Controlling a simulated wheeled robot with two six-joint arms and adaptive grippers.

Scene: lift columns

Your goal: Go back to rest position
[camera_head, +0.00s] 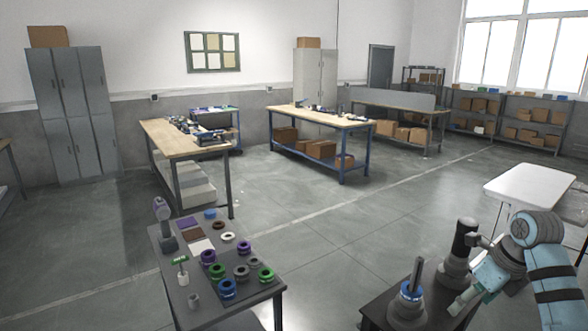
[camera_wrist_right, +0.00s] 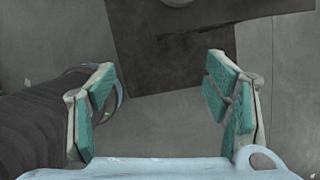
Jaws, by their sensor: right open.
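My right gripper (camera_head: 463,301) is at the lower right of the head view, at the end of my teal and grey right arm. It hangs beside the small dark table (camera_head: 378,306). In the right wrist view the gripper (camera_wrist_right: 160,92) has its teal-padded fingers wide apart, with nothing between them. A dark ribbed cylinder (camera_wrist_right: 35,125) lies to the left of the fingers in that view. My left gripper does not show in either view.
A grey column part with a blue ring (camera_head: 411,291) and a dark upright cylinder (camera_head: 465,238) stand near my right gripper. A dark table (camera_head: 180,300) with several coloured rings stands at the lower left. A white table (camera_head: 530,184) is at the right. Open floor (camera_head: 330,230) lies between.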

